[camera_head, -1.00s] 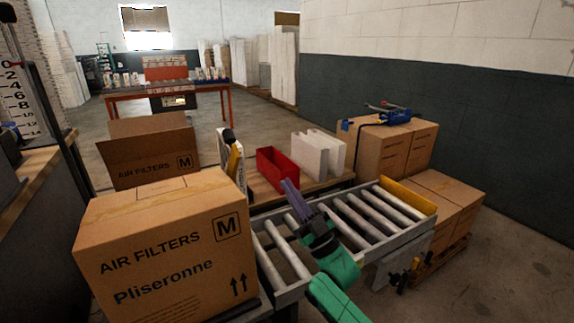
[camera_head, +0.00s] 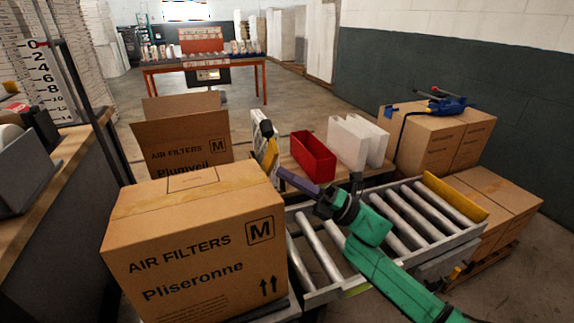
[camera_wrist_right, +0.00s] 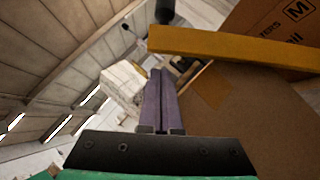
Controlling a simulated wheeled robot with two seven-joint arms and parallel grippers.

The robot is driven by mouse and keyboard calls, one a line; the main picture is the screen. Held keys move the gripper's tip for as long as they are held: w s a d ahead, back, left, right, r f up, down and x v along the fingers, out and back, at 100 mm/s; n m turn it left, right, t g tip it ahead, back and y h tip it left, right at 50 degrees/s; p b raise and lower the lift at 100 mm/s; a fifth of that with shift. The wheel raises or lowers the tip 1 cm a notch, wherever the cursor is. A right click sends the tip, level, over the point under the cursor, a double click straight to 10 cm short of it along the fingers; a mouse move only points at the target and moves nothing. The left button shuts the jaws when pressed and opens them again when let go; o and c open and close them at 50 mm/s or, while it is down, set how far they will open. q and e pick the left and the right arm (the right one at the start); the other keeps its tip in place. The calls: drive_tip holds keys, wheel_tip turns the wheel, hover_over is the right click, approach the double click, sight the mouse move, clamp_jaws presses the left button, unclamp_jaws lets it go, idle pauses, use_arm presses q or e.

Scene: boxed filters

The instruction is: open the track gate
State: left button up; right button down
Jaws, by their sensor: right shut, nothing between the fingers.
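A yellow bar (camera_head: 270,156) stands behind the near carton, beside a white filter. It looks like the gate's arm, though the frames do not fully settle this. In the right wrist view the yellow bar (camera_wrist_right: 235,46) crosses just beyond the fingertips, with a black knob (camera_wrist_right: 165,12) at its left end. My right gripper (camera_head: 284,177) has purple fingers, shut and empty, pointing left over the roller track (camera_head: 330,240) at the bar. Its fingers (camera_wrist_right: 159,82) show close below the bar; contact cannot be told. My left gripper is out of view.
The large Pliseronne carton (camera_head: 195,255) stands at the track's left end, an open carton (camera_head: 185,145) behind it. A red bin (camera_head: 313,157) and white filters (camera_head: 355,142) sit behind the rollers. A yellow plate (camera_head: 455,197) closes the track's right end.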

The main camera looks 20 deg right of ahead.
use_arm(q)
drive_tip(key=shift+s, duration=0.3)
use_arm(e)
drive_tip(key=shift+w+r, duration=0.5)
drive_tip(key=shift+w, duration=0.35)
